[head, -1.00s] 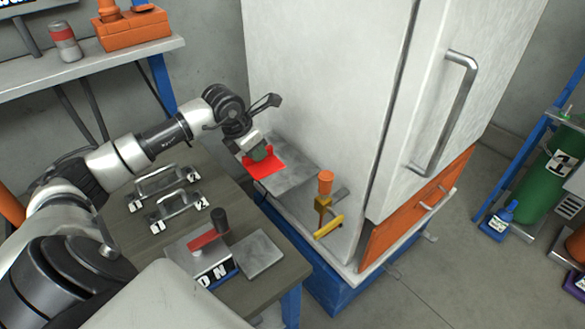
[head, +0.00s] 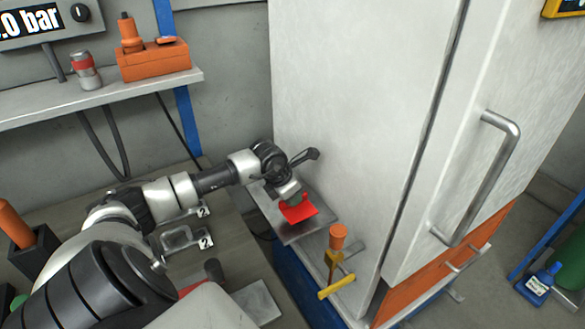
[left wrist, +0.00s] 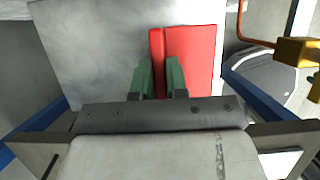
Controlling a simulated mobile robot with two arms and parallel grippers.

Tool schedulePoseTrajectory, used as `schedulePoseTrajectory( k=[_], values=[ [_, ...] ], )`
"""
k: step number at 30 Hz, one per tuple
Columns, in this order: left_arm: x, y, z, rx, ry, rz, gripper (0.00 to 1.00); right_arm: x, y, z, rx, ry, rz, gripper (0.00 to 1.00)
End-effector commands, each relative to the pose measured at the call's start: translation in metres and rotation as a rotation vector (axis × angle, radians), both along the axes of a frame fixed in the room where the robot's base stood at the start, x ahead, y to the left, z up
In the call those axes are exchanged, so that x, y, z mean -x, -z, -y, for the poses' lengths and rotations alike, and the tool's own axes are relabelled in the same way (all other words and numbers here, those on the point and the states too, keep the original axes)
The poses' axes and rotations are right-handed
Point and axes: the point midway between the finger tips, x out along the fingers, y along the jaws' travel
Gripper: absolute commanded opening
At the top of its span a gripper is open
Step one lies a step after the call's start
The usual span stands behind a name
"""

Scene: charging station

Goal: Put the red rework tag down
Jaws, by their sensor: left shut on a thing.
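The red rework tag (head: 299,210) is over the grey metal plate (head: 284,229) beside the white cabinet. My left gripper (head: 290,196) is at the tag's upper edge and shut on it. In the left wrist view the red tag (left wrist: 190,62) lies flat-looking beyond the green fingertips (left wrist: 160,78), with a raised red strip between them. I cannot tell whether the tag touches the plate (left wrist: 95,60). My right gripper is not in view.
The white cabinet (head: 350,90) with a steel handle (head: 490,180) stands right of the plate. An orange-topped valve with a yellow lever (head: 337,287) is close to the plate's right. Metal handles (head: 185,238) lie on the bench at left. A shelf (head: 110,92) is behind.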

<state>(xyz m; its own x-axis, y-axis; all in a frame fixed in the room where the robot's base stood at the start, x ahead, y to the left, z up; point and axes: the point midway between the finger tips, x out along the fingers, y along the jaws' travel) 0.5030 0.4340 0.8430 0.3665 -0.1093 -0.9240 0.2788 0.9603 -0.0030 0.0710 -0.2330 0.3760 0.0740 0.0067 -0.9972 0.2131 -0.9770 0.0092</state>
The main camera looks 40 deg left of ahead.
Motion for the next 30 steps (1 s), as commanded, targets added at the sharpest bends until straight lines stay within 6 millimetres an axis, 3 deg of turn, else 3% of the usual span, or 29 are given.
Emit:
schedulePoseTrajectory(
  k=[5,15,16,20,30],
  values=[
    [0.001,0.025,0.001,0.002,0.000,-0.004,0.00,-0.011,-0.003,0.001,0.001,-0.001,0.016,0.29],
    [0.000,0.030,0.000,-0.001,0.001,-0.002,0.00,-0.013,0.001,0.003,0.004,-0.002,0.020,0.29],
    [0.000,0.029,0.000,-0.001,0.001,-0.001,0.17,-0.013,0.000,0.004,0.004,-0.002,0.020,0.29],
    [0.000,0.029,0.000,0.000,0.001,-0.001,0.37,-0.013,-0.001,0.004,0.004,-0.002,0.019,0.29],
    [0.000,0.025,0.000,-0.001,0.001,-0.001,0.39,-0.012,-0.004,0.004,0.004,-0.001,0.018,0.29]
  ],
)
